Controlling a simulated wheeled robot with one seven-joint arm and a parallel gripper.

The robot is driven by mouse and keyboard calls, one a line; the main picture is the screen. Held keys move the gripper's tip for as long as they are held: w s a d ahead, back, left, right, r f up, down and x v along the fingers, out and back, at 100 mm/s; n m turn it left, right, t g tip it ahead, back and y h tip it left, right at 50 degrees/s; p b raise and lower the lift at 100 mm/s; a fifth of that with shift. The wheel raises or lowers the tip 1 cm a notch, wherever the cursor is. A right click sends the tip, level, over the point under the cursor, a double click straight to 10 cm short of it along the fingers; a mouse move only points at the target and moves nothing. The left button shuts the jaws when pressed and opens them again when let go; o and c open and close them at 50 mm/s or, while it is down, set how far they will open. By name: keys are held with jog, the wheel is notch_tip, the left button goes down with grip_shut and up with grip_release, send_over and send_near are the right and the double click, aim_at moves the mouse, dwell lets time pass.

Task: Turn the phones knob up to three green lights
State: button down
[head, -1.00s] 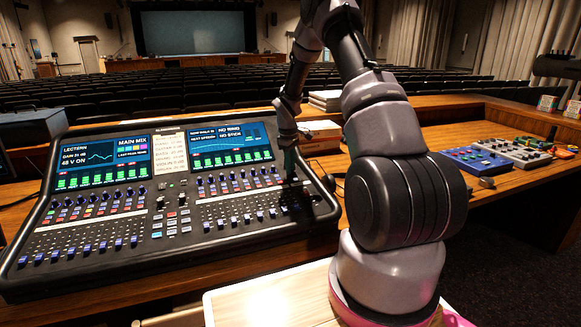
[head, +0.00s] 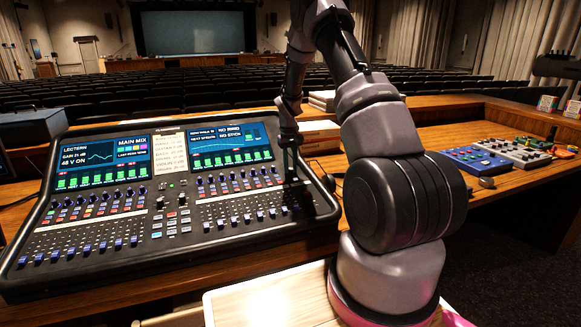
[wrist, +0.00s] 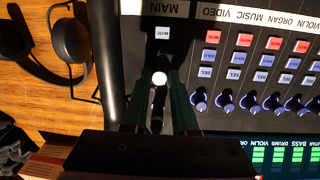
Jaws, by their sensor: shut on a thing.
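The mixing desk (head: 190,252) stands at the left in the head view. My gripper (head: 291,180) points down at its right end, by the last column. In the wrist view its two teal-edged fingers (wrist: 158,100) are shut on a knob (wrist: 159,78) with a white top and a dark body. This knob stands in the column labelled MAIN, beyond a white MUTE button (wrist: 162,33). I cannot read a phones label, and no ring of green lights around the knob can be made out. The fingers and the palm hide part of the panel.
A row of blue knobs (wrist: 248,101) lies right of the fingers in the wrist view, with red and white buttons above. Black headphones (wrist: 72,40) lie on the wood at left. Books (head: 320,130) and a blue box (head: 478,160) stand on the desk's right side.

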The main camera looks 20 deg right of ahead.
aim_at(291, 168)
jog(key=shift+m, duration=1.6)
jog(key=c, duration=0.7)
grip_release()
jog(key=shift+r, duration=0.1)
notch_tip(291, 168, up, 11)
jog(key=shift+f, duration=0.2)
jog(key=shift+s, duration=0.1)
